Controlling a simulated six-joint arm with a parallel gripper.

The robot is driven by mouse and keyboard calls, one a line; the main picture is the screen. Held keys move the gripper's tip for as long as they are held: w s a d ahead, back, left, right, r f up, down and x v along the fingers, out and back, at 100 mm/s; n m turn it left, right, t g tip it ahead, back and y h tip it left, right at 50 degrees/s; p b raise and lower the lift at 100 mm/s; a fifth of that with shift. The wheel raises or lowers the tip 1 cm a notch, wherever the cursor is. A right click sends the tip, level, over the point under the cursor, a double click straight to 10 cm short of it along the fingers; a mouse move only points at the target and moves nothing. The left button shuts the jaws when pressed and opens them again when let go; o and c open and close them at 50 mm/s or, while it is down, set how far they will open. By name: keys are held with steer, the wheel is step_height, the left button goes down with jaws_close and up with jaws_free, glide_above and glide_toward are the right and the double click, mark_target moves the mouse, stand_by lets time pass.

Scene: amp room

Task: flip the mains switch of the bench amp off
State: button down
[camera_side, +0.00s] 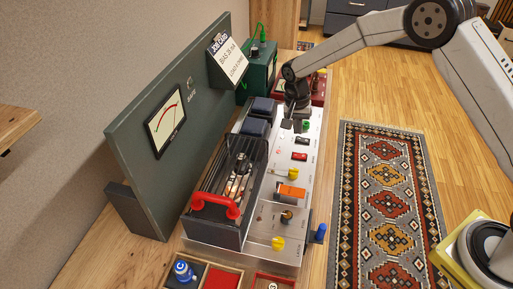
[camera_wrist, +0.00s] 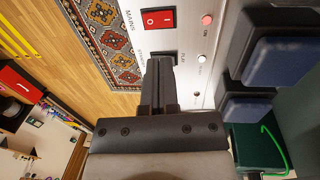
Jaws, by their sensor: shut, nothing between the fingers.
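The bench amp's mains switch (camera_wrist: 157,19) is a red rocker with white marks beside the word MAINS, at the top of the wrist view. Which side is pressed in is too small to tell. A pinkish-red lamp (camera_wrist: 207,19) marked ON looks lit beside it. My gripper (camera_wrist: 160,72) is shut and empty, pointing at the pale panel just below the switch in that view, apart from it in the picture. It covers part of the standby/play marking.
The amp chassis (camera_side: 262,246) carries a caged tube section with a red handle (camera_side: 217,204), blue-topped blocks (camera_wrist: 281,62) and yellow knobs (camera_side: 278,243). A tall green panel (camera_side: 205,65) with a meter stands to the left. A green box (camera_side: 262,72) is at the far end.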

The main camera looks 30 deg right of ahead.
step_height(320, 180, up, 5)
glide_above(303, 155)
steer(key=w+a, duration=0.2)
steer(key=a, duration=0.1)
steer(key=shift+d, duration=0.2)
steer(key=shift+s+d+r, duration=0.1)
steer(key=shift+s+d, duration=0.15)
steer(key=shift+d, duration=0.45)
steer(key=f, duration=0.9)
steer(key=s+d+f, duration=0.1)
steer(key=f, duration=0.4)
steer(key=shift+s+d, duration=0.1)
